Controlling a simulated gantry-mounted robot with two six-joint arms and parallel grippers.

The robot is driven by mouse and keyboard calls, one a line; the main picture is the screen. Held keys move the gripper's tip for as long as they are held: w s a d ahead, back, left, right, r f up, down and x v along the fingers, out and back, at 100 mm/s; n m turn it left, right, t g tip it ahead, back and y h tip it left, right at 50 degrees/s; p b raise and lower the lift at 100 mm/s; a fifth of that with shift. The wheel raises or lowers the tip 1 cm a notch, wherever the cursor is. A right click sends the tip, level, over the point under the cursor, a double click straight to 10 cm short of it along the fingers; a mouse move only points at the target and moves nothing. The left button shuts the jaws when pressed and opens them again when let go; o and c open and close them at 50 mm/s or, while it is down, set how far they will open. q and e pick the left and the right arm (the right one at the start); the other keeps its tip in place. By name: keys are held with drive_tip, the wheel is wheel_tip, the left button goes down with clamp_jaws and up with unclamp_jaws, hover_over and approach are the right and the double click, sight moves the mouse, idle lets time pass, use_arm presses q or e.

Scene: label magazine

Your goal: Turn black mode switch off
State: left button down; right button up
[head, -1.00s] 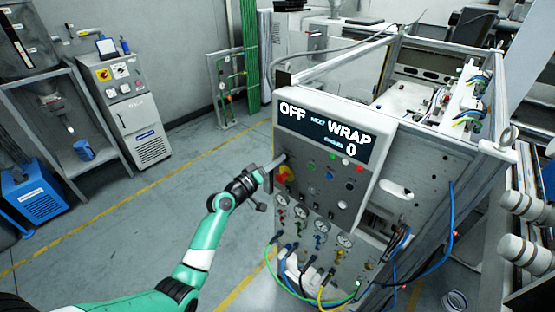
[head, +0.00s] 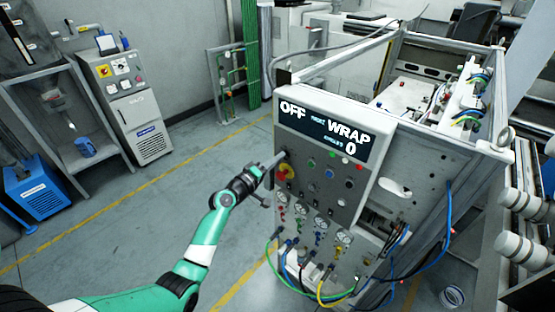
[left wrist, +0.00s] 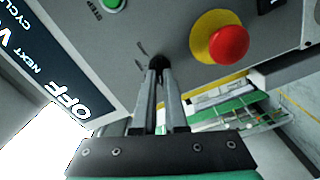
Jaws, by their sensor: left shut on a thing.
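The grey control panel (head: 345,192) stands at the centre of the head view. Its screen (head: 322,135) reads OFF, WRAP and 0. The black mode switch (left wrist: 158,62) shows in the left wrist view as a small black knob, between the green button and the red emergency stop. My left gripper (left wrist: 163,72) is shut on this knob, with its fingertips at the panel face. In the head view my left gripper (head: 282,157) reaches the panel's upper left, and the knob is hidden there. My right gripper is not in view.
The red emergency stop (left wrist: 229,44) on its yellow ring sits close to the fingers. A green button (left wrist: 113,4) is on the other side. Gauges and hoses (head: 318,262) fill the lower panel. The floor (head: 120,225) left of the machine is clear.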

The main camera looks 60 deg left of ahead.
use_arm(q)
drive_tip(key=c, duration=1)
unclamp_jaws()
drive_tip(key=shift+o, duration=0.2)
drive_tip(key=shift+s, duration=0.15)
drive_tip(key=v, duration=1.1)
drive_tip(key=shift+s+d, duration=0.15)
drive_tip(key=shift+s, duration=0.05)
